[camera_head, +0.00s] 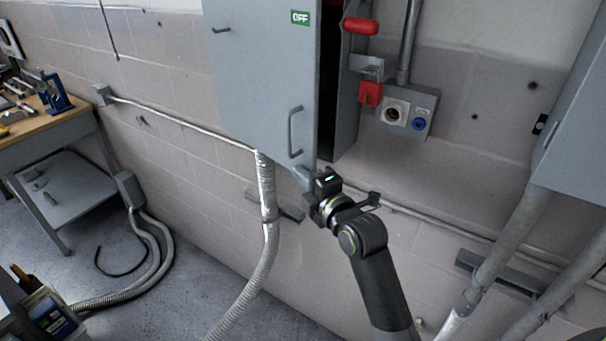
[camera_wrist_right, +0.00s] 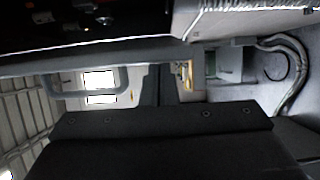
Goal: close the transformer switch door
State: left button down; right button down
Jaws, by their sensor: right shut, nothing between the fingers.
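The transformer switch door (camera_head: 262,70) is a large grey panel with a bar handle (camera_head: 294,132) near its right edge. It stands ajar: a dark gap into the box (camera_head: 345,110) shows along its right side. My right gripper (camera_head: 303,175) is just below the door's lower right corner, shut and empty; whether it touches the door is unclear. In the right wrist view its dark fingers (camera_wrist_right: 160,84) are together, with the door's edge (camera_wrist_right: 95,53) and a grey handle loop (camera_wrist_right: 85,92) close by. My left gripper is not in view.
A red lever (camera_head: 360,26) and a socket plate (camera_head: 408,112) are right of the door. A conduit (camera_head: 267,190) hangs below it. A grey cabinet (camera_head: 575,130) is at the right, a workbench (camera_head: 60,118) at the left. The floor between is partly clear.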

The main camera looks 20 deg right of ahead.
jog(key=w+d, duration=0.1)
jog(key=d, duration=0.1)
jog(key=w+d+b, duration=0.1)
jog(key=d, duration=0.1)
jog(key=w+d+b, duration=0.1)
jog(key=d, duration=0.1)
jog(key=shift+w+d, duration=0.2)
jog(key=shift+d, duration=0.05)
jog(key=shift+a+r, duration=0.1)
jog(key=shift+r, duration=0.25)
